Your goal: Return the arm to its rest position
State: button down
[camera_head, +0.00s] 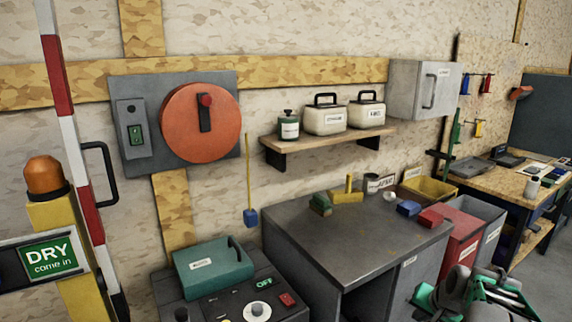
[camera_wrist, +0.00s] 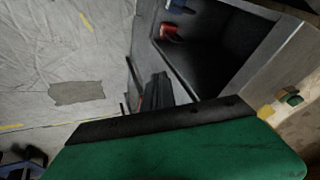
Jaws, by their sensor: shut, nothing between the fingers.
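My arm shows in the head view as green and dark grey links (camera_head: 472,296) at the lower right, in front of the red and grey bins. In the wrist view, a broad green part with a black edge, which I take for my gripper (camera_wrist: 160,121), fills the bottom. It is shut with nothing held. The fingertips are hard to make out. Beyond it are pale floor and a dark, box-like space.
A dark-topped bench (camera_head: 345,238) with small coloured blocks stands left of my arm. A red bin (camera_head: 462,240) and a grey bin (camera_head: 487,228) are behind it. A wooden workbench (camera_head: 500,183) is at the back right. Bare floor (camera_wrist: 75,60) shows at left in the wrist view.

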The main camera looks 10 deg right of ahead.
jog(key=a+r+n+g+p, duration=0.1)
jog(key=a+r+n+p, duration=0.45)
jog(key=a, duration=1.05)
jog(key=s+a+r+n+g+y+p, duration=0.1)
jog(key=s+a+r+n, duration=0.3)
jog(key=s+a, duration=0.6)
jog(key=a+r, duration=0.2)
jog(key=a, duration=0.2)
jog(key=shift+s+a+g+p, duration=0.2)
jog(key=shift+s+g+p, duration=0.2)
